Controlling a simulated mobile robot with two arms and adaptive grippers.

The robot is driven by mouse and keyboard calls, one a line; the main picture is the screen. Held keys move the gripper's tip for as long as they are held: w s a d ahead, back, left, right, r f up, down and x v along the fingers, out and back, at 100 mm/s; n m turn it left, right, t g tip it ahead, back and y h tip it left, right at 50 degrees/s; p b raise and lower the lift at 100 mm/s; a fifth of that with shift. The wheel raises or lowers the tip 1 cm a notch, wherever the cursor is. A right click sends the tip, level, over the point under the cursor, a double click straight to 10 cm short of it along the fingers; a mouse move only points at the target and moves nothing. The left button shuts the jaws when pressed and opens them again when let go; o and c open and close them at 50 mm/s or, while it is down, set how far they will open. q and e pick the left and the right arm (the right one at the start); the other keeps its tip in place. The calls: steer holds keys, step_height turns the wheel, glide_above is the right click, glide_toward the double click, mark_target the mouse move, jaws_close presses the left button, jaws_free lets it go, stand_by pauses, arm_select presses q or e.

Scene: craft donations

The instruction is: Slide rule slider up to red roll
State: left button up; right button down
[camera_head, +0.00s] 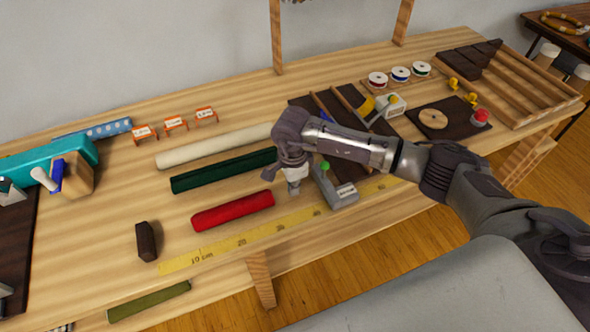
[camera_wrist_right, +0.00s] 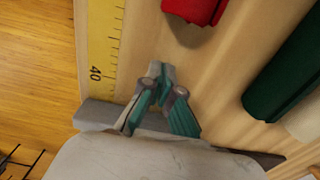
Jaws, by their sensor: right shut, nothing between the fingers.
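The red roll (camera_head: 233,210) lies on the workbench, just above the yellow rule (camera_head: 240,240) that runs along the front edge. It also shows at the top of the right wrist view (camera_wrist_right: 195,9). The rule slider (camera_head: 342,194) is a grey block with a green knob, sitting across the rule to the right of the red roll. Its grey edge shows in the wrist view (camera_wrist_right: 95,114), partly hidden by my gripper. My right gripper (camera_head: 294,188) is shut and empty, low between slider and roll, close beside the slider's left side; I cannot tell if they touch.
A dark green roll (camera_head: 222,170) and a cream roll (camera_head: 215,146) lie behind the red one. A dark brown block (camera_head: 146,241) stands near the rule's left end. The bench between the slider and the red roll looks clear apart from my gripper.

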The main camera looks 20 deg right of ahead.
mark_target(252, 200)
steer(key=a, duration=0.2)
steer(key=shift+a+r+p, duration=0.35)
steer(key=shift+a, duration=0.45)
steer(key=shift+f, duration=0.1)
steer(key=a+b, duration=0.3)
steer(key=a, duration=0.4)
steer(key=shift+s+a+f+b, duration=0.1)
steer(key=shift+a+f+b, duration=0.1)
steer(key=shift+b, duration=0.15)
steer(key=shift+a+r, duration=0.1)
steer(key=shift+a, duration=0.05)
steer(key=shift+r, duration=0.1)
